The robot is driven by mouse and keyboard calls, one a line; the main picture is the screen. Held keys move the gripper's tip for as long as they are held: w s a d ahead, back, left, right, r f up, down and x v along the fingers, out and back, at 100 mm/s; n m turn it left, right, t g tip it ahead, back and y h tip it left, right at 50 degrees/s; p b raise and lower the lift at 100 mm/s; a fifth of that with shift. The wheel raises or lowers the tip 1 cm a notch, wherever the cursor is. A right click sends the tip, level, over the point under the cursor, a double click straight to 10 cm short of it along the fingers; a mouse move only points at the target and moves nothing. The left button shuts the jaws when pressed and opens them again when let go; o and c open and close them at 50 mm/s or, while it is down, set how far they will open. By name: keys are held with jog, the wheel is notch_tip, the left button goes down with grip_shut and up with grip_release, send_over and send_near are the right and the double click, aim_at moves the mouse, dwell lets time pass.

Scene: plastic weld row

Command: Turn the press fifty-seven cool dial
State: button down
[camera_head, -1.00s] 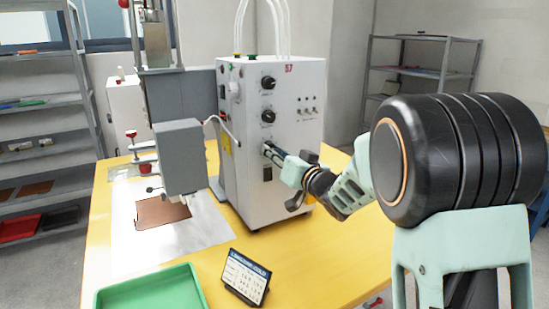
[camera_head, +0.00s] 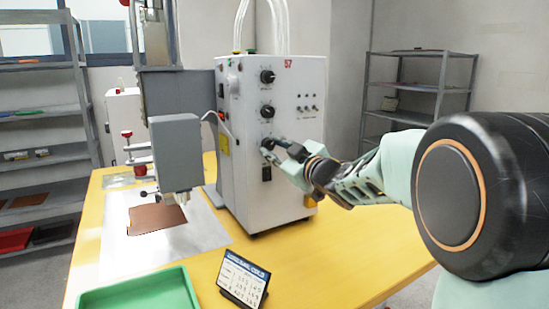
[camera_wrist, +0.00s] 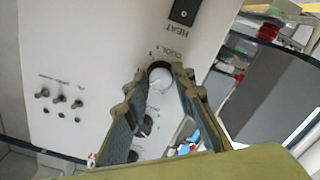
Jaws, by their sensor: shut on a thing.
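The press control box (camera_head: 290,150) is a white cabinet marked 57 in red, with a column of black dials on its front. The cool dial (camera_wrist: 160,68) is the lowest dial, beside the printed word COOL in the wrist view. My gripper (camera_wrist: 159,74) has a finger on each side of this dial and is shut on it. In the head view my gripper (camera_head: 272,149) reaches the box from the right, and its fingers largely hide the dial. The dial's pointer cannot be read.
Two more dials, the upper (camera_head: 267,77) and middle (camera_head: 267,111), sit above, with small toggle switches (camera_head: 308,108) to their right. A black HEAT switch (camera_wrist: 185,12) is below the cool dial. A green tray (camera_head: 140,293) and a sign card (camera_head: 244,280) stand on the yellow table (camera_head: 330,260).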

jog(key=shift+n+b, duration=0.9)
jog(key=shift+n, duration=0.6)
jog(key=c, duration=1.6)
grip_release()
jog(key=v, duration=1.2)
